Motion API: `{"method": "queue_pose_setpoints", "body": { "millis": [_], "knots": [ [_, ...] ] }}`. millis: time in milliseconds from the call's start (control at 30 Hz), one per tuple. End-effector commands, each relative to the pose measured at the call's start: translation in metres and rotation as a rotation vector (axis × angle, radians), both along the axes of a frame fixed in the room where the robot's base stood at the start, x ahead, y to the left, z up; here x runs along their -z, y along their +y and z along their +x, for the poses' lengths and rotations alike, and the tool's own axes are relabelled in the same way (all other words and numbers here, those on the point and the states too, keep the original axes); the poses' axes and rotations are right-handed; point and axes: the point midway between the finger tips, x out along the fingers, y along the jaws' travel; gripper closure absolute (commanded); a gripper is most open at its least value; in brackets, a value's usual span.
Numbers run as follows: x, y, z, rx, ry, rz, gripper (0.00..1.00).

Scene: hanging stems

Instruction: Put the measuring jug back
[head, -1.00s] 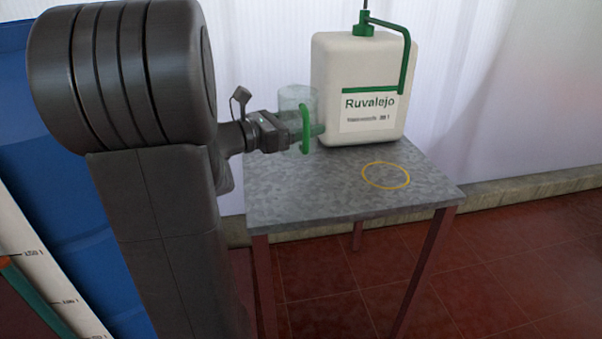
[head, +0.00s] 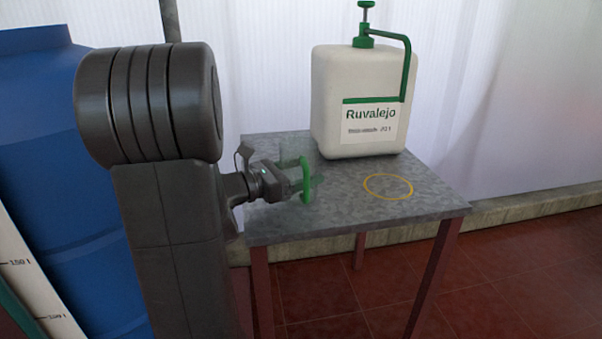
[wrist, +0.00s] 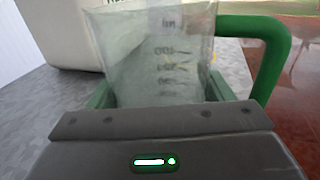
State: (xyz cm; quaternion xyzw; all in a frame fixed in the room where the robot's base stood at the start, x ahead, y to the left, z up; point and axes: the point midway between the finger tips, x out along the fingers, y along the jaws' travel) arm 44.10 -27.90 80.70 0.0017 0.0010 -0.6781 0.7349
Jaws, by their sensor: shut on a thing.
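The measuring jug is clear with a green handle; in the head view the jug (head: 295,150) is at the left part of the grey table (head: 340,222), partly hidden by my gripper. My gripper (head: 288,182) is shut on the jug. In the wrist view the jug (wrist: 160,62) stands upright between the green fingers of my gripper (wrist: 160,92), its printed scale facing the camera and its handle to the right. I cannot tell whether its base touches the table. A yellow ring (head: 388,187) is marked on the table to the right of the jug and is empty.
A white container labelled Ruvalejo (head: 362,100) with a green pump and spout stands at the back of the table, close behind the jug. A blue tank (head: 70,190) is at the left. The table's front right is clear.

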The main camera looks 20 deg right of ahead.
Motion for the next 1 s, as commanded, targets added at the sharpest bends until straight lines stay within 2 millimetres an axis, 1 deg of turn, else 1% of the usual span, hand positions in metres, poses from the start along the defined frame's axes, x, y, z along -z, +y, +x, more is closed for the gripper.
{"method": "queue_pose_setpoints", "body": {
  "millis": [67,100,167,200,433,567,667,767,1000],
  "knots": [
    [0.004,0.000,0.000,0.000,0.001,0.000,0.54],
    [0.003,0.000,0.000,0.000,0.000,0.000,0.20],
    [0.002,0.000,0.000,0.000,0.000,0.000,0.08],
    [0.002,0.000,0.000,0.000,0.000,0.000,0.04],
    [0.002,0.000,0.000,0.000,0.001,0.000,0.04],
    [-0.003,0.001,0.000,-0.001,0.000,0.000,0.04],
    [-0.002,0.010,0.000,-0.003,0.001,0.000,0.04],
    [-0.003,0.024,-0.001,-0.004,0.003,0.000,0.04],
    [-0.003,0.061,-0.003,-0.006,0.003,0.001,0.04]
  ]
}}
